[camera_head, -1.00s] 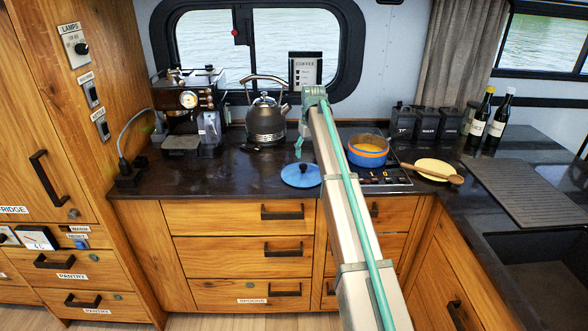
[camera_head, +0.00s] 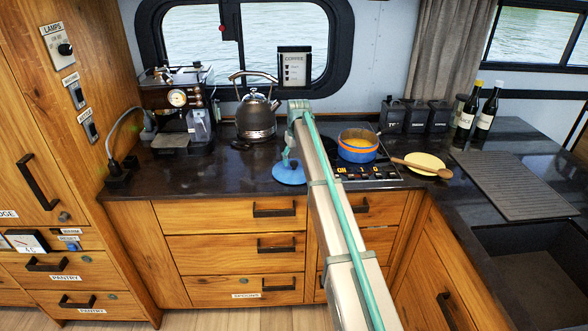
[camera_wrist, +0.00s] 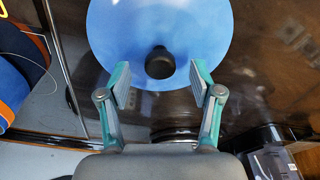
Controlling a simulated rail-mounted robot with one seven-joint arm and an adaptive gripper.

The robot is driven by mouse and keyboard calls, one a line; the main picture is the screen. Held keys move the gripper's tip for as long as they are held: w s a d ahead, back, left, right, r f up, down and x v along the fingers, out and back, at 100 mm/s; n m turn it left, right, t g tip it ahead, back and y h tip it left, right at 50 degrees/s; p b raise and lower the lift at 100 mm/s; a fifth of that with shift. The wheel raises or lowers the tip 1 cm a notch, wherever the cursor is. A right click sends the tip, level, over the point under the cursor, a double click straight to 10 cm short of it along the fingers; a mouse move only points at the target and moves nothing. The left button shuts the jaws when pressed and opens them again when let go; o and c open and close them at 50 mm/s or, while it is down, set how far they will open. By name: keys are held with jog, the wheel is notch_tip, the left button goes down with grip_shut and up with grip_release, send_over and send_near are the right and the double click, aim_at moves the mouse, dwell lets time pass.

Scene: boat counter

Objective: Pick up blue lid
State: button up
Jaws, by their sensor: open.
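The blue lid (camera_head: 290,173) lies on the dark counter in front of the kettle and left of the stove. It is round with a black knob in the middle. In the wrist view the blue lid (camera_wrist: 160,25) fills the top centre, and its knob lies between and slightly beyond my fingertips. My gripper (camera_wrist: 158,85) is open, with one finger on each side of the knob and no visible contact. In the head view my gripper (camera_head: 287,158) is over the lid, partly covered by my arm.
A blue and orange pot (camera_head: 357,150) stands on the stove (camera_head: 375,172) right of the lid. A kettle (camera_head: 256,120) and a coffee machine (camera_head: 178,110) stand behind and left. A wooden spoon (camera_head: 420,167) rests across a yellow plate (camera_head: 425,158). The counter left of the lid is clear.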

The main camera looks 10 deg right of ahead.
jog(key=shift+w+f, duration=0.2)
jog(key=shift+f, duration=0.9)
grip_shut()
jog(key=shift+r, duration=0.1)
